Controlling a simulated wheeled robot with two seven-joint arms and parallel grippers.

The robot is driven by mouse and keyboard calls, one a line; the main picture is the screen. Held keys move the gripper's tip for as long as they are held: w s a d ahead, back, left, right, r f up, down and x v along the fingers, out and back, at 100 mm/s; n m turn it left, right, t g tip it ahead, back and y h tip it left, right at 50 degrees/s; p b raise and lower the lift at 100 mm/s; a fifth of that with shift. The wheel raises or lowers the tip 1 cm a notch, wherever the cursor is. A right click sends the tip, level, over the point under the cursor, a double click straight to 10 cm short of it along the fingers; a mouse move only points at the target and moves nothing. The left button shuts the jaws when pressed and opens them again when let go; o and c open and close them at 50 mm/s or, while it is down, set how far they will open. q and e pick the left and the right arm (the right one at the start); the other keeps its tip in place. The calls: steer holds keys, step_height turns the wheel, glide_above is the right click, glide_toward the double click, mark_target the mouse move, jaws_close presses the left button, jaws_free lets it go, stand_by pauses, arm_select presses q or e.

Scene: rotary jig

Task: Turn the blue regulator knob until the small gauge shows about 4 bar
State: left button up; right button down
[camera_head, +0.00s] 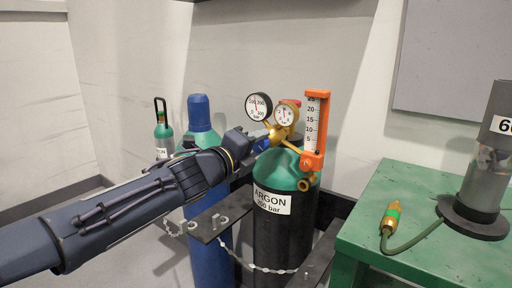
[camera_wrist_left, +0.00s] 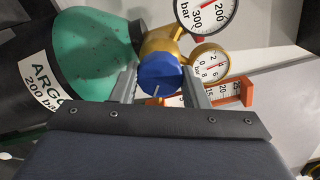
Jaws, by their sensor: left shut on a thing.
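The blue regulator knob (camera_wrist_left: 159,74) sits on the brass regulator body, with a pale line on its face. My left gripper (camera_head: 260,141) reaches in from the left, its two fingers closed on either side of the knob. In the left wrist view the gripper (camera_wrist_left: 160,86) shows a finger on each side of the knob. The small gauge (camera_wrist_left: 209,62) is right of the knob, marked in bar with a red needle; its exact reading is too small to tell. It also shows in the head view (camera_head: 287,115). My right gripper is out of view.
The large gauge (camera_head: 259,107) is beside the small one. An orange flowmeter (camera_head: 315,130) stands right of the regulator. The argon cylinder (camera_head: 285,215) is below; a blue cylinder (camera_head: 207,235) stands left. The green table (camera_head: 410,190) at right holds a brass-tipped hose (camera_head: 391,218).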

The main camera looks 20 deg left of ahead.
arm_select(q)
steer(key=shift+f+m, duration=0.1)
steer(key=shift+m, duration=0.5)
steer(key=o, duration=1)
steer(key=p+v, duration=0.1)
steer(key=v, duration=0.6)
steer(key=shift+s+a+p, duration=0.1)
steer(key=shift+s+p, duration=0.3)
